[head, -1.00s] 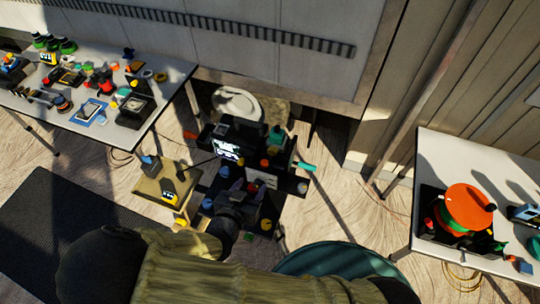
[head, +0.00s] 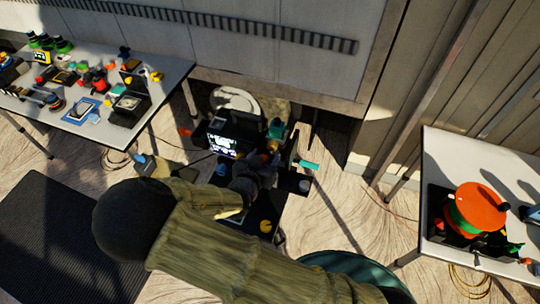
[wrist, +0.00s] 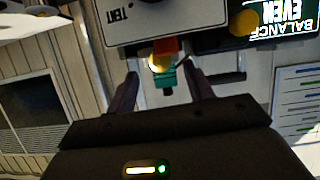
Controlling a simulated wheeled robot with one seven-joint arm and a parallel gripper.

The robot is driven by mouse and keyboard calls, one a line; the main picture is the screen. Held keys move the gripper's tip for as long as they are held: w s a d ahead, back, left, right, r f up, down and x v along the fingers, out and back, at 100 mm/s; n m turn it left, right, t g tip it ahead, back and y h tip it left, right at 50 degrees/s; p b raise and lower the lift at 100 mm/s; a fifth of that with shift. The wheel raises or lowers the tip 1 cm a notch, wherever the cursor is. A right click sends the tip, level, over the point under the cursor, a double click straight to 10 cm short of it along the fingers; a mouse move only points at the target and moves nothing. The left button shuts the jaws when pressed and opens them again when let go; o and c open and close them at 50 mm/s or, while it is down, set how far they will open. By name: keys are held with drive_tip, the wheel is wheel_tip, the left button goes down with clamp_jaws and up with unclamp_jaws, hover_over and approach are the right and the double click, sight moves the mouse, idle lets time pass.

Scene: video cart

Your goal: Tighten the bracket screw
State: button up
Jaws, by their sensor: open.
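My gripper (wrist: 162,82) is open, its two dark fingers pointing at a small teal piece (wrist: 166,79) in the wrist view. The teal piece shows between the fingertips, and nothing is visibly gripped. A red block and a yellow round part sit against it, under a grey box (wrist: 160,22) with upside-down lettering. I cannot tell for sure which part is the bracket screw, nor how deep the teal piece sits between the fingers. In the head view my gripper (head: 258,170) is over the dark video cart (head: 238,221), and my arm hides much of the cart.
A lit screen (wrist: 288,18) reads BALANCE EVEN, upside down, in the wrist view. A teal handle (head: 308,164) sticks out at the cart's right. Cluttered tables stand at left (head: 165,82) and right (head: 450,165). A dark mat (head: 50,235) lies on the floor at left.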

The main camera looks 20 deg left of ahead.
sight(271, 148)
drive_tip(key=b+x, duration=0.1)
drive_tip(key=x, duration=0.2)
drive_tip(key=shift+f, duration=0.15)
drive_tip(key=shift+w+d, duration=0.1)
drive_tip(key=shift+w, duration=0.45)
drive_tip(key=c, duration=1)
drive_tip(key=shift+b, duration=0.3)
